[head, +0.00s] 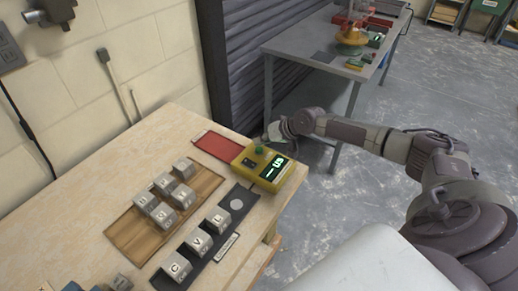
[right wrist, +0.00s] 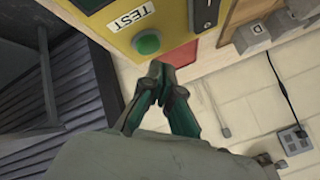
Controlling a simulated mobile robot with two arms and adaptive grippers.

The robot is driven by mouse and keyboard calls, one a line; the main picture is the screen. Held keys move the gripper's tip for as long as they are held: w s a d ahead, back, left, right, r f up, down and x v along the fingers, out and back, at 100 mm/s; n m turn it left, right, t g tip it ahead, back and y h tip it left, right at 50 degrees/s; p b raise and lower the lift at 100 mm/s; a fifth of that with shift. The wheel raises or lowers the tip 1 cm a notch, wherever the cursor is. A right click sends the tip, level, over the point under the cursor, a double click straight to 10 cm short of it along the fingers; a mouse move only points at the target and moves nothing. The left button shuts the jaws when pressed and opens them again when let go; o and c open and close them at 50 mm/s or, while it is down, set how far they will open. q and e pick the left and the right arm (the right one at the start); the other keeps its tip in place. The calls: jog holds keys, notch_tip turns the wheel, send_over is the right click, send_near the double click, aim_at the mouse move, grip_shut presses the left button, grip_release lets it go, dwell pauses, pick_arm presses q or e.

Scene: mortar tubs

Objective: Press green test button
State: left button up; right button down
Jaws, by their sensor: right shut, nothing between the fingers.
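The yellow tester box (head: 268,178) stands on the wooden table near its right edge, with a lit display on it. Its green button (head: 259,149) is on the top; in the right wrist view the green button (right wrist: 148,42) sits beside a white TEST label (right wrist: 130,17). My right gripper (head: 272,133) is just beyond the box in the head view. In the right wrist view its fingertips (right wrist: 160,70) are together, empty, and close to the button; I cannot tell whether they touch it. My left gripper is not in view.
Several grey lettered cubes sit on a wooden board (head: 118,236) and on a black strip (head: 235,192). A red mat (head: 215,149) lies behind the box. A grey table (head: 300,45) with other items stands farther back. Bare tabletop lies at the left.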

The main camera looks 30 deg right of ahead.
aim_at(261, 149)
jog(key=shift+f+b, duration=0.3)
jog(key=shift+f, duration=0.1)
jog(key=shift+f+b, duration=0.35)
jog(key=shift+f, duration=0.15)
dwell(0.6)
dwell(0.3)
jog(key=shift+r+p, duration=0.85)
jog(key=shift+r, duration=0.1)
notch_tip(261, 149, up, 5)
jog(key=p, duration=0.4)
